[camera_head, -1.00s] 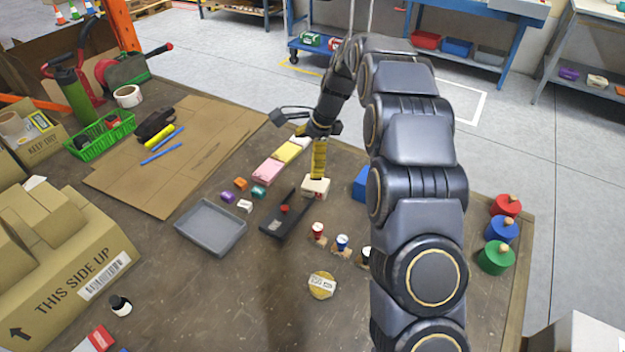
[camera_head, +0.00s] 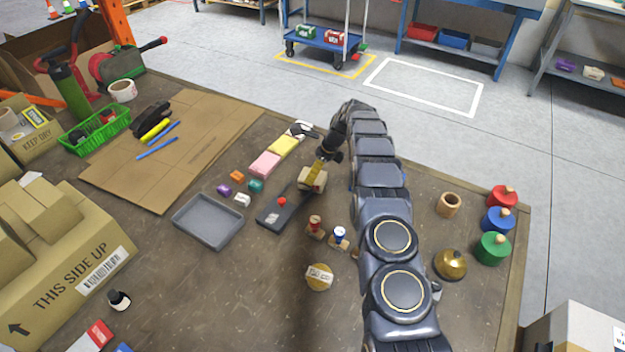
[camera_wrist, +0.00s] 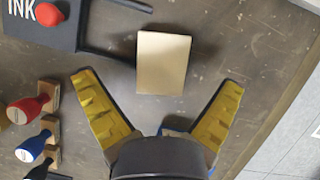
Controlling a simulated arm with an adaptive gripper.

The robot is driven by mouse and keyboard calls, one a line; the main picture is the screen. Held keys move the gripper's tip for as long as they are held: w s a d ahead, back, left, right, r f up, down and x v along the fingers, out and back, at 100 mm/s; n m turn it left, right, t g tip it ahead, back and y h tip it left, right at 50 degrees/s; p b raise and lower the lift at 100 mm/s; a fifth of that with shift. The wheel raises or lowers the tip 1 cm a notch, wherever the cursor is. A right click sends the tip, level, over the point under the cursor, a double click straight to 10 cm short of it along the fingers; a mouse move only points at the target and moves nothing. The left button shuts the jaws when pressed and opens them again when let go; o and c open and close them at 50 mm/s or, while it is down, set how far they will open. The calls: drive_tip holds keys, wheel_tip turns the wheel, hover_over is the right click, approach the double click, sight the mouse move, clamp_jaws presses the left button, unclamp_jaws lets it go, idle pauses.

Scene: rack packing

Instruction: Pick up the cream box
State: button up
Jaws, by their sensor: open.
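The cream box (camera_wrist: 163,63) lies on the table in the wrist view, just ahead of the space between my fingertips. It shows plain and pale on top, next to the black ink pad. In the head view the cream box (camera_head: 313,184) sits right of the ink pad, partly covered by my gripper (camera_head: 318,170). My gripper (camera_wrist: 160,82) is open, with its yellow fingers spread wide left and right and nothing between them. Whether the fingers touch the box cannot be told from the head view; in the wrist view they are apart from it.
The ink pad (camera_wrist: 85,25) with a red knob lies close on the left. Stamps with red (camera_wrist: 24,110), blue and black handles stand at lower left. A blue object (camera_wrist: 172,132) shows partly behind my gripper's base. The table edge and floor are at right.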

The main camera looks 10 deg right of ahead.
drive_tip(key=x, duration=0.4)
drive_tip(key=shift+d+f, duration=0.15)
drive_tip(key=shift+d, duration=0.05)
drive_tip(key=shift+c, duration=0.3)
drive_tip(key=c, duration=1.2)
drive_tip(key=shift+o, duration=0.2)
